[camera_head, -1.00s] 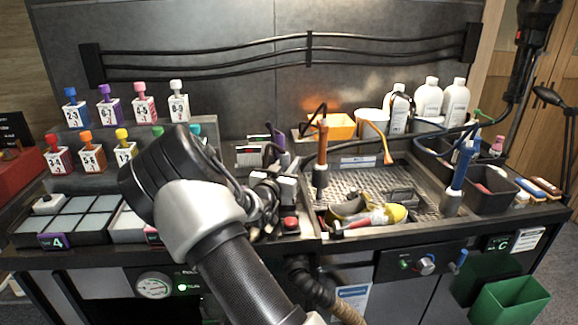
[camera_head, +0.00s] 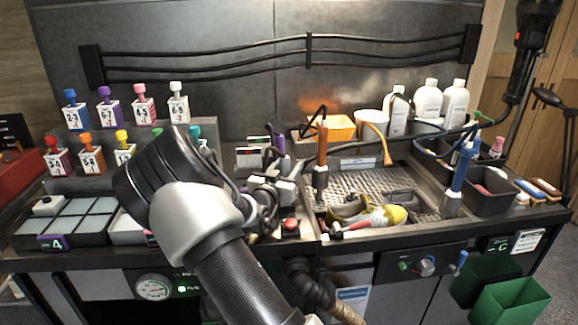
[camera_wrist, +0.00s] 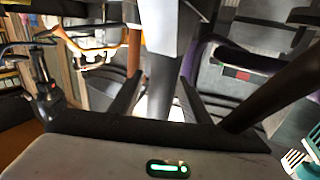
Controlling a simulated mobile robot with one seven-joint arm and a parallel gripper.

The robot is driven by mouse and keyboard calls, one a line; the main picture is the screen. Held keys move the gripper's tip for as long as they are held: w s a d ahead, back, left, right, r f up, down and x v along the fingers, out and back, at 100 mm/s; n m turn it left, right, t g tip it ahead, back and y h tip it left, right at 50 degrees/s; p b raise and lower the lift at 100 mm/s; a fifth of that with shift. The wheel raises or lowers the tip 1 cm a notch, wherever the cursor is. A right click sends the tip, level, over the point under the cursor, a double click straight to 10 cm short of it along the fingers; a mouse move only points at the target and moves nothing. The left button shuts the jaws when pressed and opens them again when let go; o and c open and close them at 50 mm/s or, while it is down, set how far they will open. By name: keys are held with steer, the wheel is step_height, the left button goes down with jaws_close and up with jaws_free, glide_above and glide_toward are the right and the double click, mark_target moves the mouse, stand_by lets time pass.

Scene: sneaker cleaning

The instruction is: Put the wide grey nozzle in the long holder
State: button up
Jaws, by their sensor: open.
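My gripper (camera_head: 278,188) is at the middle of the counter in the head view, partly hidden behind my own arm. In the wrist view its two dark fingers (camera_wrist: 160,103) are apart. A grey tapered piece (camera_wrist: 165,75), which looks like the wide grey nozzle, stands between the fingers; I cannot tell whether they touch it. A pale block (camera_wrist: 172,22) is at its upper end. In the head view I cannot pick out the nozzle among the cluttered parts near my gripper. I cannot tell which thing is the long holder.
A metal tray (camera_head: 352,184) with a yellow and grey shoe (camera_head: 372,216) lies to the right. An orange-handled tool (camera_head: 321,165) and a blue-handled tool (camera_head: 458,172) stand upright near it. White bottles (camera_head: 428,100) are behind. Numbered blocks (camera_head: 107,112) stand at the left.

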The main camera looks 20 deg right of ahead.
steer(key=s+a+r+n+g+y, duration=0.25)
steer(key=s+a+y, duration=0.35)
steer(key=s+a, duration=0.3)
steer(key=s+a+r+n+g+y, duration=0.1)
steer(key=s+a+r+y, duration=0.2)
steer(key=s+a+y, duration=0.6)
steer(key=s+r+n+g+h, duration=0.1)
steer(key=s+r+n+g, duration=0.1)
steer(key=s, duration=0.9)
steer(key=s+a+r+n+g+h, duration=0.1)
steer(key=s+r+n+g, duration=0.1)
steer(key=s, duration=1)
steer(key=shift+s+n+h, duration=0.25)
steer(key=shift+n+h, duration=0.15)
steer(key=shift+n, duration=0.15)
steer(key=shift+a, duration=0.15)
